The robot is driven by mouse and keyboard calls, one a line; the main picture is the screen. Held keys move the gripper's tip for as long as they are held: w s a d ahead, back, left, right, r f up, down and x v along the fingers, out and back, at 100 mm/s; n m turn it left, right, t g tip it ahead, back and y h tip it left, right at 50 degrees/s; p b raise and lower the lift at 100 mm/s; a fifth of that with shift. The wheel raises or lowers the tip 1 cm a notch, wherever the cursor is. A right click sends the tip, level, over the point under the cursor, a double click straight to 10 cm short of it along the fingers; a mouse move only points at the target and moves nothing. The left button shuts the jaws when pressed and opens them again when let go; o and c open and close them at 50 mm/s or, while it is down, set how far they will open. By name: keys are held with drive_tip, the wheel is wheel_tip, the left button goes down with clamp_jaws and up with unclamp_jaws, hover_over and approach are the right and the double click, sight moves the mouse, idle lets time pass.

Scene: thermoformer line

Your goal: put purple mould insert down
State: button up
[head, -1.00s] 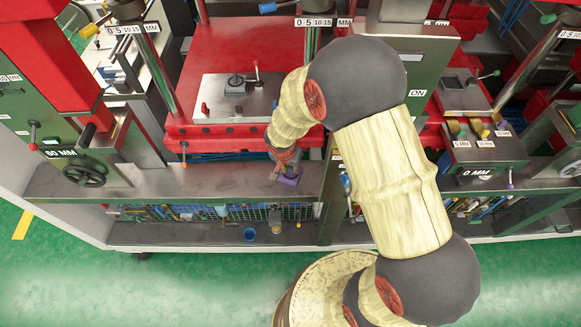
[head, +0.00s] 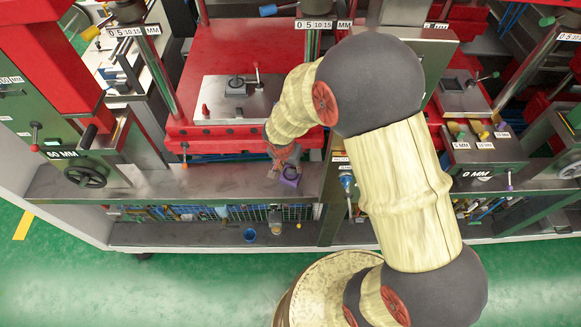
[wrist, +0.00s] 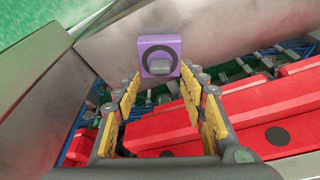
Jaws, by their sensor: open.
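The purple mould insert (head: 290,174) sits on the grey metal ledge (head: 230,181) in front of the red press. In the wrist view the insert (wrist: 150,50) is a purple square block with a dark ring and a grey knob on its face. My gripper (head: 277,163) is just left of and behind the insert in the head view. In the wrist view my gripper (wrist: 160,95) is open, its yellow-padded fingers apart with nothing between them. The insert lies beyond the fingertips, apart from them.
The red press bed (head: 210,135) stands close behind my gripper. A handwheel (head: 86,175) is on the left. A lower shelf holds a blue cup (head: 250,235). A blue-handled tool (head: 347,186) is right of the insert. The ledge left of the insert is mostly clear.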

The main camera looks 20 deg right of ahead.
drive_tip(key=v, duration=0.8)
drive_tip(key=shift+r+p, duration=0.3)
drive_tip(key=shift+r, duration=0.05)
drive_tip(key=shift+a, duration=0.1)
drive_tip(key=s+d+r+n+t+y+b, duration=0.1)
drive_tip(key=s+r+n+b, duration=0.3)
drive_tip(key=s+r, duration=0.3)
drive_tip(key=s+d+r+n+t+y+b, duration=0.1)
drive_tip(key=s+r+n+b, duration=0.3)
drive_tip(key=s, duration=0.8)
wheel_tip(320, 180, up, 3)
drive_tip(key=t+b, duration=0.1)
drive_tip(key=b, duration=0.1)
drive_tip(key=shift+s+r+b, duration=0.15)
drive_tip(key=shift+r+b, duration=0.1)
drive_tip(key=shift+b, duration=0.05)
